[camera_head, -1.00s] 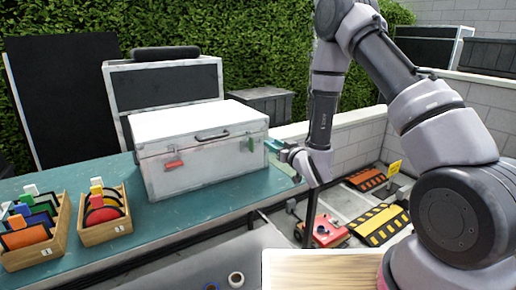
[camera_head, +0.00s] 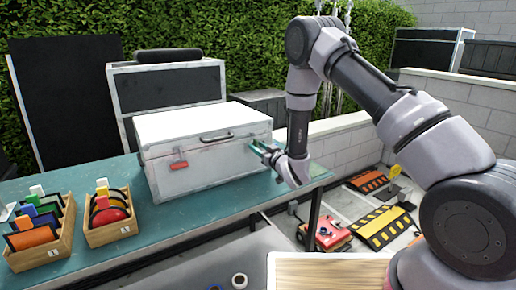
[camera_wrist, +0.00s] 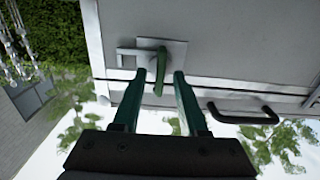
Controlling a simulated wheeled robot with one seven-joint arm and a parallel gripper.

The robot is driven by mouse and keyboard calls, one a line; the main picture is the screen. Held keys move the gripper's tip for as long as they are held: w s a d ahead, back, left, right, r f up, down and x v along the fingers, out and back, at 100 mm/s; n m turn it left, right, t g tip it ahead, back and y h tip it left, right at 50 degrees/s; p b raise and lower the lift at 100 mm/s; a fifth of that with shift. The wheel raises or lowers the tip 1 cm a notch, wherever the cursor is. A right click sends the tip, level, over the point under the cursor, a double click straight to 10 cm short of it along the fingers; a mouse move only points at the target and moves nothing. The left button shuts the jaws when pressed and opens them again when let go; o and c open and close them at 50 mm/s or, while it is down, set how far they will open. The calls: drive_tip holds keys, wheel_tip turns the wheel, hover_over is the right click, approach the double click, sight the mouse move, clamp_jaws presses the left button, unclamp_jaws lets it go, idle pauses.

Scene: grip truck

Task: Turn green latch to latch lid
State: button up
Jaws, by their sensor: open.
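The white case (camera_head: 205,150) stands closed on the teal table, with its lid down. Its red latch (camera_head: 179,165) shows at the left of the front face. The green latch (camera_wrist: 160,72) shows in the wrist view on a metal plate, pointing across the lid seam; in the head view my gripper hides it. My gripper (camera_head: 262,149) is at the right part of the case front. In the wrist view my gripper (camera_wrist: 168,80) is open, with its two green fingers on either side of the latch's end. I cannot tell whether either finger touches it.
A black handle (camera_wrist: 243,113) sits on the case beside the latch in the wrist view. A low wall (camera_head: 345,140) runs behind my arm.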

drive_tip(key=shift+w+a, duration=0.1)
drive_tip(key=shift+w, duration=0.05)
clamp_jaws()
drive_tip(key=shift+n, duration=0.4)
drive_tip(key=shift+s+a+f+n, duration=0.1)
drive_tip(key=shift+n, duration=2.75)
drive_tip(key=shift+s+a+f+n, duration=0.1)
drive_tip(key=shift+f+n, duration=0.05)
drive_tip(key=shift+n, duration=2.65)
drive_tip(key=shift+a+f+n, duration=0.1)
drive_tip(key=shift+n, duration=2.75)
